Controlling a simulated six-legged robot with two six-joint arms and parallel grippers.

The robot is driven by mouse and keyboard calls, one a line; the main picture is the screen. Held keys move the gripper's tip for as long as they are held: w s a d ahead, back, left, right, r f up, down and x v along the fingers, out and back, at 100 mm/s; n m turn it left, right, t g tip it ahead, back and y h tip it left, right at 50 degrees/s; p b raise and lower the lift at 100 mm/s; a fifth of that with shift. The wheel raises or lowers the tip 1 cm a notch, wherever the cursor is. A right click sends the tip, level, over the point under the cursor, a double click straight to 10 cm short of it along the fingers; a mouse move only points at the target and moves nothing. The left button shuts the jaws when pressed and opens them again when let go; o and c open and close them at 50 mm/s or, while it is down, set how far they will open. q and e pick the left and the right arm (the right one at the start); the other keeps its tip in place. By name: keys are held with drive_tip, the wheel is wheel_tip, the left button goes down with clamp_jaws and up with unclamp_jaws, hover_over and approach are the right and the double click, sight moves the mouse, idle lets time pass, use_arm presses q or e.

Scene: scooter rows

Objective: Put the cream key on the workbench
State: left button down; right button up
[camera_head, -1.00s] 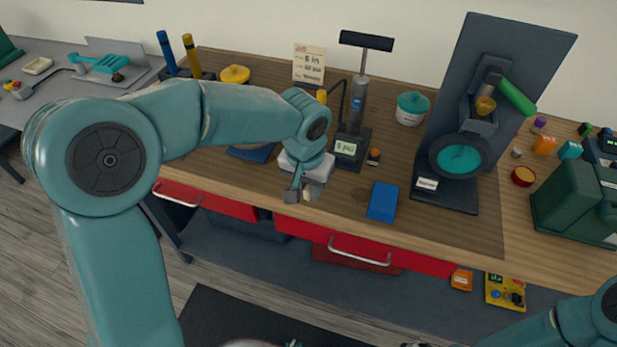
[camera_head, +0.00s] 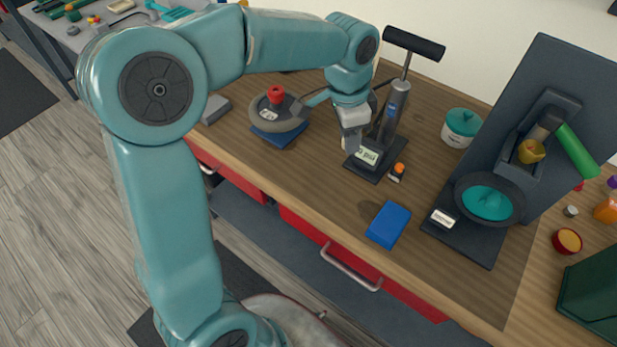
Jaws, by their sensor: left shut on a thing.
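My left gripper (camera_head: 350,143) is shut and hangs over the wooden workbench (camera_head: 325,195), in front of the grey pump. A small cream bit, the cream key (camera_head: 345,144), shows at its fingertips. Most of the key is hidden by the fingers, and I cannot tell whether it touches the bench top. My right gripper is out of view.
Close by are the pump (camera_head: 393,115) with its display, a small orange-capped bottle (camera_head: 397,172) and a wheel (camera_head: 278,112) on a blue pad. A blue block (camera_head: 388,224) lies nearer the front edge. Bare wood lies between them.

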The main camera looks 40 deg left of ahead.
use_arm(q)
drive_tip(key=s+a+r+m+g, duration=0.1)
drive_tip(key=s+a+r+m, duration=0.4)
drive_tip(key=a+r+m, duration=0.4)
drive_tip(key=shift+m+h, duration=0.3)
drive_tip(key=shift+m, duration=0.2)
drive_tip(key=f, duration=0.6)
drive_tip(key=d+f, duration=0.1)
drive_tip(key=f, duration=1.3)
drive_tip(key=shift+d+f, duration=0.25)
drive_tip(key=shift+d, duration=0.1)
drive_tip(key=shift+w+f, duration=0.2)
drive_tip(key=shift+f, duration=0.05)
drive_tip(key=shift+s, duration=0.1)
drive_tip(key=shift+f+b, duration=0.1)
drive_tip(key=shift+b, duration=0.2)
drive_tip(key=c, duration=1)
unclamp_jaws()
